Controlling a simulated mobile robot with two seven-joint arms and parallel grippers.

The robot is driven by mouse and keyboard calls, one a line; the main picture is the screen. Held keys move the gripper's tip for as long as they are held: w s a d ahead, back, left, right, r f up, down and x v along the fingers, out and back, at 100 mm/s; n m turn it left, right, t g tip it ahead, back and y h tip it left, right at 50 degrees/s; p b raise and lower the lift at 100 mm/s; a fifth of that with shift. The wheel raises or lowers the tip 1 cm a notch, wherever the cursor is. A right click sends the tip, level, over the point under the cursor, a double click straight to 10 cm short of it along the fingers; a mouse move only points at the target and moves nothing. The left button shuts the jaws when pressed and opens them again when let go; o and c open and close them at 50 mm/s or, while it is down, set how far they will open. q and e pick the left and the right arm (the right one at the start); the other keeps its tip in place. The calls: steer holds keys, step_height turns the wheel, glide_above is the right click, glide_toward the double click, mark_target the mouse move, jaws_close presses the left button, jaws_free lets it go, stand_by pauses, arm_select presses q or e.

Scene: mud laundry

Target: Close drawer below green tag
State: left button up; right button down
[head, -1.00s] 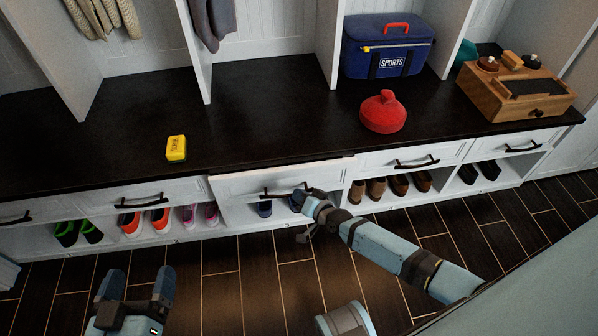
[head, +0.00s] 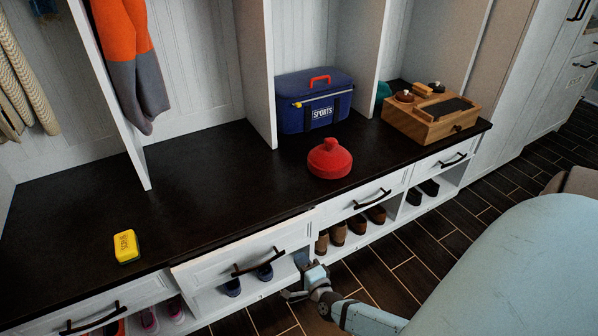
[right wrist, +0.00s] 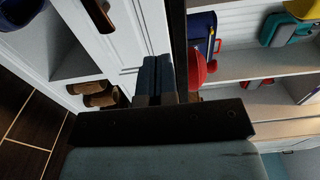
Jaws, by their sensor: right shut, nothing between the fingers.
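The white drawer (head: 245,254) under the middle of the bench stands pulled out a little, its front ahead of its neighbours. It has a dark bar handle (head: 258,262). I see no clear green tag in either view. My right gripper (head: 302,263) is low at the right end of this drawer; whether it touches cannot be told. In the right wrist view its blue fingers (right wrist: 157,80) are shut and empty beside white drawer fronts. My left gripper is out of view.
The dark bench top (head: 200,205) carries a yellow sponge-like block (head: 126,246), a red lidded pot (head: 330,159), a blue sports bag (head: 314,101) and a wooden box (head: 431,116). Neighbouring drawers (head: 372,194) look shut. Brown shoes (head: 356,225) stand below. The plank floor is clear.

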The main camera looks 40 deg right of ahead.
glide_toward(281, 230)
steer(key=b+x, duration=0.2)
steer(key=x, duration=0.4)
steer(key=shift+w+f+b, duration=0.1)
steer(key=shift+w+b, duration=0.15)
steer(key=shift+b, duration=0.05)
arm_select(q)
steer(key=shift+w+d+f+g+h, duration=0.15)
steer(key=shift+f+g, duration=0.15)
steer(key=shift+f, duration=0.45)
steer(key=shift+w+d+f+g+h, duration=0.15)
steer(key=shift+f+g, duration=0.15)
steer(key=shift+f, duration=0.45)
arm_select(e)
steer(key=shift+w+d, duration=0.2)
steer(key=shift+w, duration=0.3)
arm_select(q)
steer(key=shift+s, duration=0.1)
